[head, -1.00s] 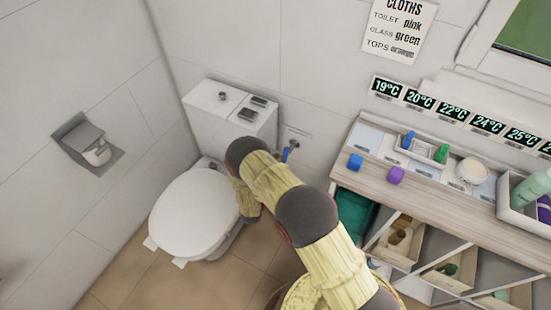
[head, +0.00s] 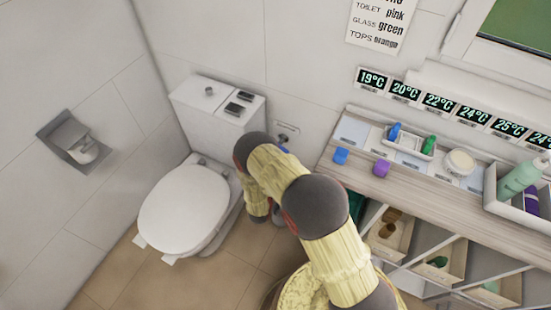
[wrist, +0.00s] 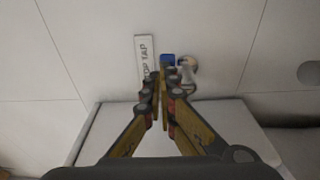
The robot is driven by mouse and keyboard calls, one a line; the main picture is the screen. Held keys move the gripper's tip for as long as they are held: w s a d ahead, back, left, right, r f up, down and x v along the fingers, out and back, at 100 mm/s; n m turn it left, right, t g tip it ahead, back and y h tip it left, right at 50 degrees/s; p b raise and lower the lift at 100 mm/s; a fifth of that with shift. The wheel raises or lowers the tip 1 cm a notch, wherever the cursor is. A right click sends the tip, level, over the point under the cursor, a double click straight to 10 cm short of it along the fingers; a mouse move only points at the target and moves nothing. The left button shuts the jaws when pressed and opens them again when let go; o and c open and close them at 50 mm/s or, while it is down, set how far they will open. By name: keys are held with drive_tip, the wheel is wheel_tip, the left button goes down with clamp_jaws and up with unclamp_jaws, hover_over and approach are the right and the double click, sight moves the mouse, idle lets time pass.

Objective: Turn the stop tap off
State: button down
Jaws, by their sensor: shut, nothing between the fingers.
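The stop tap (wrist: 188,72) is on the white wall in the wrist view, with a metal body and a blue handle (wrist: 167,60). A "stop tap" label (wrist: 146,62) stands just left of it. My gripper (wrist: 163,78) is shut and empty, its fingertips right at the blue handle's lower edge. I cannot tell whether they touch it. In the head view, a bit of the blue handle (head: 283,149) shows beside my arm, which hides most of the tap. My gripper is hidden there behind the arm.
A white toilet (head: 185,208) with its lid down stands left of my arm, its cistern (head: 215,112) against the wall. A wooden-topped cart (head: 420,180) with bottles and small caps is close on the right. Tiled floor (head: 125,272) is clear at front left.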

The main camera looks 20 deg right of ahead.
drive_tip(key=shift+w+d, duration=0.15)
drive_tip(key=shift+d, duration=1)
